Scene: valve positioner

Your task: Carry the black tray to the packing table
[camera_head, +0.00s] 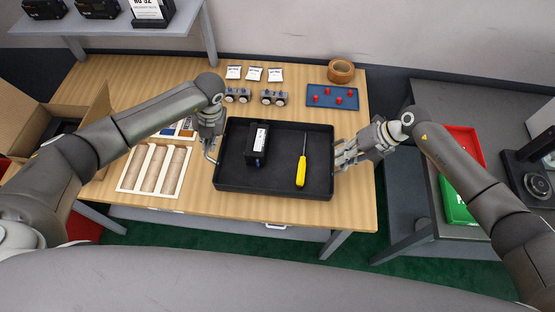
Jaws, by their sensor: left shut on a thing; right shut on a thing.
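The black tray (278,184) is in the middle of the head view, over the front part of a wooden table (345,210). I cannot tell whether it touches the tabletop. A black box-shaped device with a white label (257,147) and a yellow-handled screwdriver (301,172) lie in it. My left gripper (210,150) is shut on the tray's left side. My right gripper (342,157) is shut on the tray's right side. I cannot tell which table is the packing table.
A white-framed organizer (131,177) and an open cardboard box (93,125) lie left of the tray. Metal fittings (273,97), a blue mat with red pieces (318,92) and a tape roll (340,71) are behind it. A grey bench (405,180) with red and green bins (453,204) stands right, past a gap.

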